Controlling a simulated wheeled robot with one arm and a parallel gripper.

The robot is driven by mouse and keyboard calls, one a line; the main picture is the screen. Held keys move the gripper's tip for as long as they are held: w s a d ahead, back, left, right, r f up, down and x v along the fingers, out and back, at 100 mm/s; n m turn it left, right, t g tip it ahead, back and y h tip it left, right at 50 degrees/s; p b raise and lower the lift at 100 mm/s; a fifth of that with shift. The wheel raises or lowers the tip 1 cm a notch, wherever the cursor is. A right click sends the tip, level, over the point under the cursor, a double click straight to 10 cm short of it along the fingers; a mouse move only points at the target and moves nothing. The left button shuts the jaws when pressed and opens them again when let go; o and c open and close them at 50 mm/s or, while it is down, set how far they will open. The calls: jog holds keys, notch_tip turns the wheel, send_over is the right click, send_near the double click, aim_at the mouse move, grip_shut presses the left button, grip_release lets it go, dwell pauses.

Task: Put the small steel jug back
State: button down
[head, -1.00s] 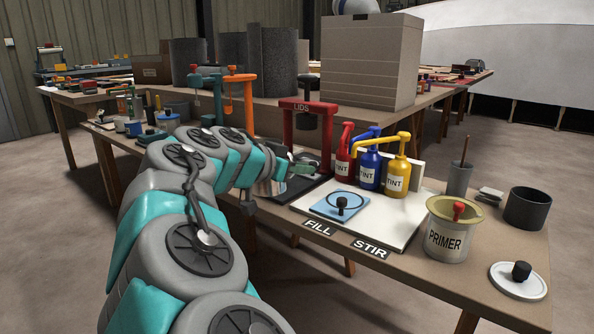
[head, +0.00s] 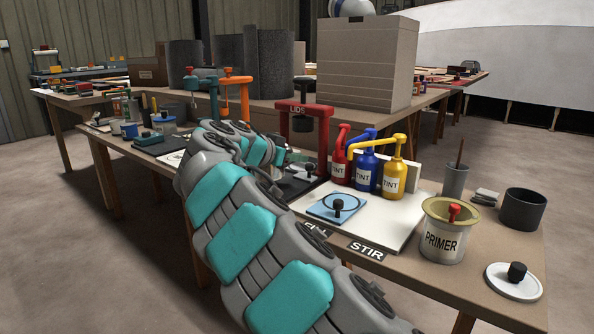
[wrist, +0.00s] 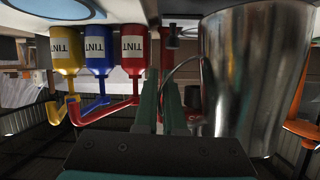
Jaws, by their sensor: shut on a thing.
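The small steel jug (wrist: 255,75) fills the right side of the wrist view, close to the camera, which sees the scene upside down. Its thin curved handle (wrist: 183,66) points toward my gripper (wrist: 165,92). The gripper's teal fingers are shut on the handle; the exact contact is hard to make out. In the head view my own arm hides the jug and most of the gripper, which is near the red LIDS press. What lies directly under the jug is not visible.
Red (head: 340,165), blue (head: 367,172) and yellow (head: 393,176) tint pump bottles stand on the white board beside the red LIDS press (head: 305,110). A blue pad (head: 325,210) lies in front. The primer can (head: 441,243) and dark pot (head: 524,209) are at right.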

jog(key=shift+f+b, duration=0.3)
jog(key=shift+f, duration=1.4)
jog(key=c, duration=1)
grip_release()
jog(key=v, duration=1.2)
jog(key=shift+p, duration=0.35)
